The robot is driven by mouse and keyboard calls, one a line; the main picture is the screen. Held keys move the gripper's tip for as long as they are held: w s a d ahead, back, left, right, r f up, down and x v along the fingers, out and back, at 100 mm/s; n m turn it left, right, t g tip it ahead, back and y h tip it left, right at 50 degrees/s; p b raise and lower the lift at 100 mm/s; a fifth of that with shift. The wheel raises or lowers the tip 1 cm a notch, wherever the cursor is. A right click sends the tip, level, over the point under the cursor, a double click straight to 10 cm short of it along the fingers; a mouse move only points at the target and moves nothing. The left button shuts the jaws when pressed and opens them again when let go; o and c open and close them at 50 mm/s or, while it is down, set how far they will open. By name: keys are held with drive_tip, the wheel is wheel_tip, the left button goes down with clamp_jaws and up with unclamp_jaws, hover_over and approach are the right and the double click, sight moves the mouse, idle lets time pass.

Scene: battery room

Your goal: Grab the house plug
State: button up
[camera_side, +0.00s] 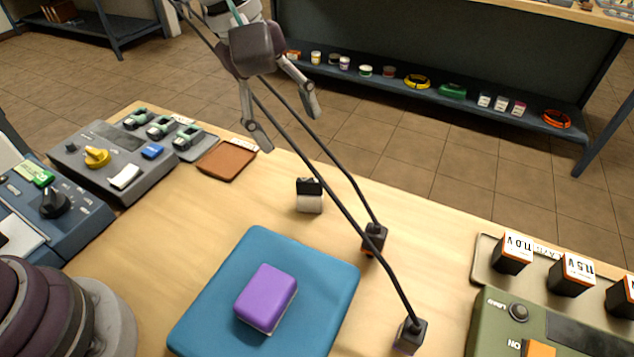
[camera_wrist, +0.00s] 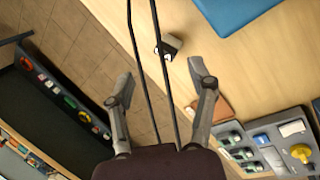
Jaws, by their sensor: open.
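A small black-and-white block (camera_side: 309,195) stands on the table behind the blue mat. It may be the house plug, but I cannot tell for sure. It also shows in the wrist view (camera_wrist: 171,45), beyond my fingertips, with small light marks on its near side. My gripper (camera_side: 287,122) is open and empty, high above the table's back edge. In the wrist view its two fingers (camera_wrist: 160,80) are spread apart. Two black cables run down past my gripper to a dark connector (camera_side: 374,239) and another dark connector (camera_side: 409,336) on the right.
A purple block (camera_side: 266,297) lies on the blue mat (camera_side: 325,275). A grey device with a yellow knob (camera_side: 97,157) and a brown pad (camera_side: 227,160) are at left. Bare table surrounds the small block.

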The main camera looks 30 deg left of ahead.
sight(374, 229)
drive_tip(key=d+f+n, duration=0.2)
drive_tip(key=d+f, duration=0.2)
drive_tip(key=f, duration=0.1)
drive_tip(key=w+d+f+n+g+h, duration=0.1)
drive_tip(key=d+f+n, duration=0.1)
drive_tip(key=f, duration=0.3)
drive_tip(key=d+f+n+g, duration=0.1)
drive_tip(key=d+f+n, duration=0.1)
drive_tip(key=d+f, duration=0.3)
drive_tip(key=shift+w+d+h, duration=0.15)
drive_tip(key=shift+d+h, duration=0.2)
drive_tip(key=shift+h, duration=0.05)
clamp_jaws()
